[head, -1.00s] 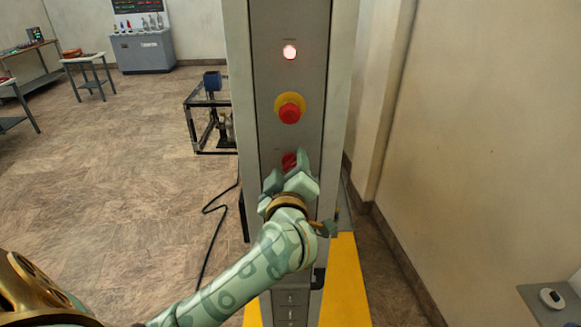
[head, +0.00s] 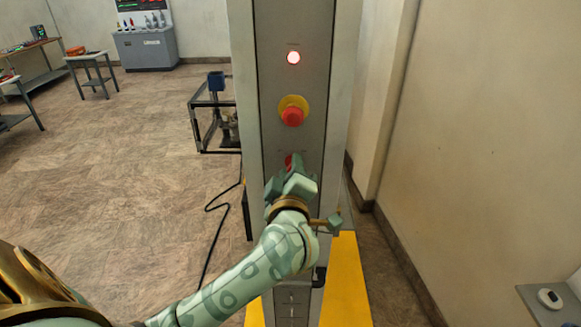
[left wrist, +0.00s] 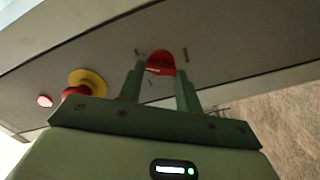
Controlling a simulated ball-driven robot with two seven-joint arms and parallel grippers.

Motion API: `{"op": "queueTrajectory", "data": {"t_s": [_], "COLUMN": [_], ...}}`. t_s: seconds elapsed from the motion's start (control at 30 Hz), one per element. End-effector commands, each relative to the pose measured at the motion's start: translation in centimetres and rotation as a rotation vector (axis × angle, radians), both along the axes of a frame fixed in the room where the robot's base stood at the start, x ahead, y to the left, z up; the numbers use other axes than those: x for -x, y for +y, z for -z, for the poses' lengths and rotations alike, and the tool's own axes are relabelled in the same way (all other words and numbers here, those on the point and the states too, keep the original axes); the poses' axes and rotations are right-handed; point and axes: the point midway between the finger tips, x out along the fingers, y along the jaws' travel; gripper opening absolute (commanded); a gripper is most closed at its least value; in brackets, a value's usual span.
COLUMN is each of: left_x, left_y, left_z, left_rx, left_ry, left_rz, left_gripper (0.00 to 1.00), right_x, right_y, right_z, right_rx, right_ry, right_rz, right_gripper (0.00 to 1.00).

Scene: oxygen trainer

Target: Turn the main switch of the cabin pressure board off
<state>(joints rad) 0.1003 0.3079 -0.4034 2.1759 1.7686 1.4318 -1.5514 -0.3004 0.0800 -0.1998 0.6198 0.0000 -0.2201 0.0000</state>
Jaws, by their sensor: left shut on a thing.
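The cabin pressure board (head: 270,90) is a tall grey column in the middle of the head view. Its main switch, a red rotary knob (head: 288,160), sits below the emergency button and is mostly hidden by my left gripper (head: 291,178). In the left wrist view the red knob (left wrist: 160,62) shows between the two fingers of my left gripper (left wrist: 160,80), which is shut on it. A pale mark shows on the knob, and small labels stand around it; I cannot read them. My right gripper is not in view.
Above the switch are a red mushroom button on a yellow ring (head: 292,112) and a lit lamp (head: 293,57). A wall (head: 490,130) stands close on the right. A black-framed stand (head: 212,115) is behind at left. Open floor (head: 110,170) lies to the left.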

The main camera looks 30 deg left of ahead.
Motion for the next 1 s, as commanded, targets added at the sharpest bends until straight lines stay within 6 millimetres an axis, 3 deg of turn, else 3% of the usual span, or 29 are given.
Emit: {"op": "queueTrajectory", "data": {"t_s": [0.43, 1.0], "left_x": [0.0, 0.0], "left_y": [0.0, 0.0], "left_z": [0.1, 0.5], "left_rx": [0.357, 0.816], "left_ry": [-0.218, -0.501], "left_rz": [0.000, 0.001], "left_gripper": [0.12, 0.12], "right_x": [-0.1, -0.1], "right_y": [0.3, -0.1], "right_z": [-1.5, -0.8], "right_rx": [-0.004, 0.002], "right_ry": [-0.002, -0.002], "right_rz": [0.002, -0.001], "right_gripper": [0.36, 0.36]}}
